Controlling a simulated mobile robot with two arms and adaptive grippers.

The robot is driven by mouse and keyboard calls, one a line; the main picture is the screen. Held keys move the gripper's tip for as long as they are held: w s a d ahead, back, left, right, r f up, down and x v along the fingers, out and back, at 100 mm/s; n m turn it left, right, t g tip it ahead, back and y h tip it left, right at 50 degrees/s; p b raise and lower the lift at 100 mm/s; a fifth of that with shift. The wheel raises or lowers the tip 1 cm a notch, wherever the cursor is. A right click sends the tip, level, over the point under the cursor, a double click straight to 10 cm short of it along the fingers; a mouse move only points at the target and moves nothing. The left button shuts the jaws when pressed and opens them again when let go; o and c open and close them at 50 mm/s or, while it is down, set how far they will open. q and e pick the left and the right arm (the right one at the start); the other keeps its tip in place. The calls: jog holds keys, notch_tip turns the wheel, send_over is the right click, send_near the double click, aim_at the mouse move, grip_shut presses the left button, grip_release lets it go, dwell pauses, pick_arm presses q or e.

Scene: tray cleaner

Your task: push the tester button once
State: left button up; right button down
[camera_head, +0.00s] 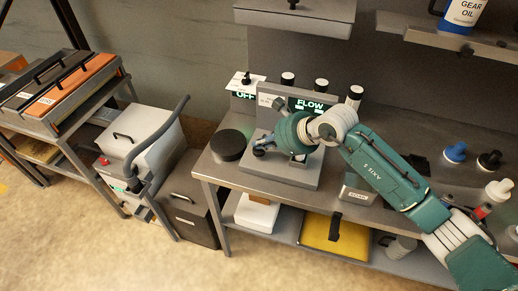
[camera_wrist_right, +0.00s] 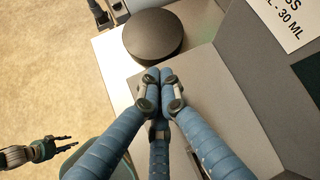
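The grey tester (camera_head: 292,172) stands on the workbench, with a green FLOW display (camera_head: 312,104) on its upright part. My teal right arm reaches across it from the right. My right gripper (camera_head: 260,147) is low over the tester's base at its left side. In the right wrist view the blue fingers of my right gripper (camera_wrist_right: 160,76) meet at their tips, with nothing seen between them. They lie over the grey tester (camera_wrist_right: 200,90); I cannot tell whether they touch it. I cannot make out the button, which may be hidden. My left gripper (camera_wrist_right: 52,147) shows at the lower left with its dark fingers apart.
A black round disc (camera_head: 228,145) sits left of the tester and also shows in the right wrist view (camera_wrist_right: 153,36). A small grey block (camera_head: 358,188) lies at the bench's front edge. The floor in front is clear.

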aim_at(262, 151)
jog(key=shift+f+b, duration=0.6)
jog(key=shift+f, duration=0.15)
dwell(0.3)
jog(key=shift+r, duration=0.1)
jog(key=shift+r+p, duration=0.7)
jog(key=shift+r, duration=0.55)
jog(key=shift+r, duration=0.1)
jog(key=shift+r+p, duration=1.25)
jog(key=shift+r, duration=1.2)
jog(key=shift+d+f, duration=0.1)
